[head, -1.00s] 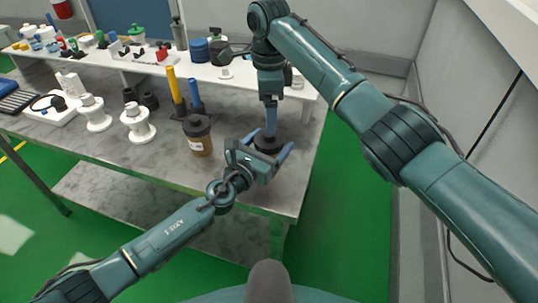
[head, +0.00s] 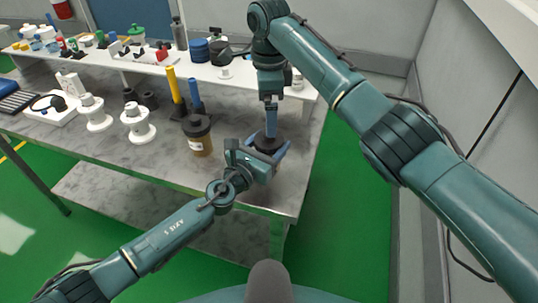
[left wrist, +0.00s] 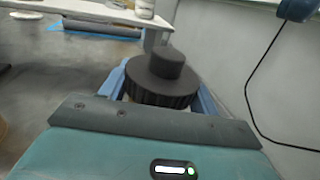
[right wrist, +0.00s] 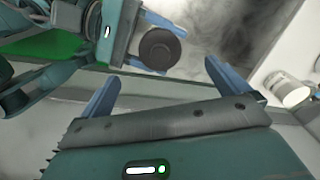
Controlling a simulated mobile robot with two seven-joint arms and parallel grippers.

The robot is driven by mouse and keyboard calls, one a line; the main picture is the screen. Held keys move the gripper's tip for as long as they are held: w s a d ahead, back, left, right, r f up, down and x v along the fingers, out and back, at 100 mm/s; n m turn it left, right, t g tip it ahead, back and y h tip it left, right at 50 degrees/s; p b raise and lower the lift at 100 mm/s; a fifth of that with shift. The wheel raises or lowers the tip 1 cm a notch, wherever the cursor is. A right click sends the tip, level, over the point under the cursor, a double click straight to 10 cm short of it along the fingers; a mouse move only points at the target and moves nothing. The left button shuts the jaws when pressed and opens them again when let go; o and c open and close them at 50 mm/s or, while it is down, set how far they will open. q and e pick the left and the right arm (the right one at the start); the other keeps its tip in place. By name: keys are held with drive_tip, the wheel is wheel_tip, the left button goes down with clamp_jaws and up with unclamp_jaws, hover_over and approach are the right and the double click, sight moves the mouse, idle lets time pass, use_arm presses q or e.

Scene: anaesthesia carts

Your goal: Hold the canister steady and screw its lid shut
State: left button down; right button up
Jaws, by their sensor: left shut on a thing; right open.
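The canister has a black ridged lid with a round knob on top, seen in the left wrist view (left wrist: 160,88) and from above in the right wrist view (right wrist: 158,48). It stands upright near the table's right front corner; its body is mostly hidden. My left gripper (head: 266,148) is shut on the canister, with one blue finger on each side just below the lid. My right gripper (head: 270,122) points down above the lid. In the right wrist view it is open and empty (right wrist: 165,92), with the lid beyond its fingers and apart from them.
An amber jar with a dark lid (head: 198,140) stands left of the canister. White spools (head: 138,125) and yellow and blue upright handles (head: 175,88) are farther left. A white shelf (head: 145,62) with small items runs along the back. The front table edge (head: 180,185) is close.

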wheel_tip(320, 180, up, 12)
idle(0.6)
use_arm(q)
drive_tip(key=shift+c, duration=1.4)
unclamp_jaws()
drive_tip(key=v, duration=1.3)
drive_tip(key=shift+s, duration=0.15)
